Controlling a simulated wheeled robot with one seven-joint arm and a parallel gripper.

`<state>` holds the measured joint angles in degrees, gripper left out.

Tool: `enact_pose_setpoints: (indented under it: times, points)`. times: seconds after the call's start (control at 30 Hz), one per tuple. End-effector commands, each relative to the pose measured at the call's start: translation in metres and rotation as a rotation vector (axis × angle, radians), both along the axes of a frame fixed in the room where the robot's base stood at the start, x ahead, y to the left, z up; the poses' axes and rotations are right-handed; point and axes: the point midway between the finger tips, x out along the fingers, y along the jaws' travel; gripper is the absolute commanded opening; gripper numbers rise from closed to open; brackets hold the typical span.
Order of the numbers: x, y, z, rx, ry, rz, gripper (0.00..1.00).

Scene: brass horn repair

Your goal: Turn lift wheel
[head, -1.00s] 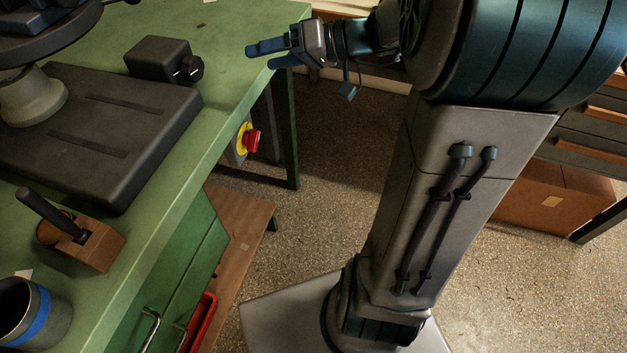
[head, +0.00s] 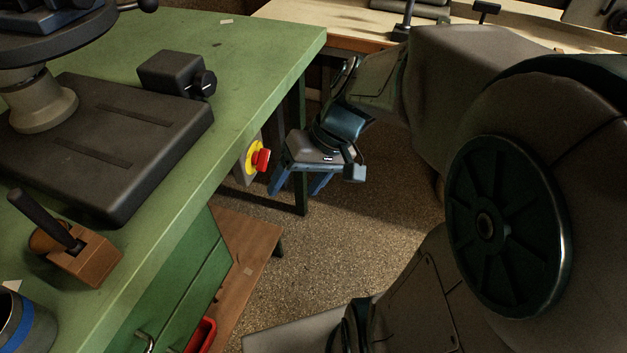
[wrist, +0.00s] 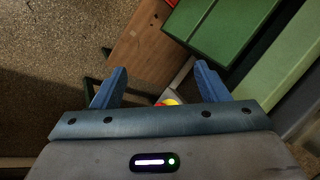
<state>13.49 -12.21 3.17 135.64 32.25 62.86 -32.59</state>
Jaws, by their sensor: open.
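No lift wheel can be picked out with certainty. A dark machine stands on the green bench at the left of the head view, with a round table (head: 62,40) on a pale column above a slotted base (head: 120,135). A dark box with a round knob (head: 203,84) sits behind the base. My gripper (head: 298,186) is beside the bench edge, below the bench top, with its fingers pointing down. In the wrist view my gripper (wrist: 160,80) is open, with nothing between its fingers.
A red and yellow stop button (head: 260,158) on the bench side is close left of my gripper; it also shows partly in the wrist view (wrist: 168,101). A wooden block with a dark handle (head: 88,258) stands on the bench. A brown shelf (head: 240,265) is below.

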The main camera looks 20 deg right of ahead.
Motion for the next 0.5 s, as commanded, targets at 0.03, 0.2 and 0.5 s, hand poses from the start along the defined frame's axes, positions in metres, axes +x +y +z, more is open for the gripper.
enact_pose_setpoints:
  times: [0.03,0.2,0.5]
  points:
    - [-0.006,-0.002,-0.007,-0.038,0.007,-0.002,0.68]
    - [-0.021,-0.015,-0.023,-0.170,0.024,-0.029,0.68]
    - [-0.033,-0.032,-0.036,-0.322,0.011,-0.067,0.68]
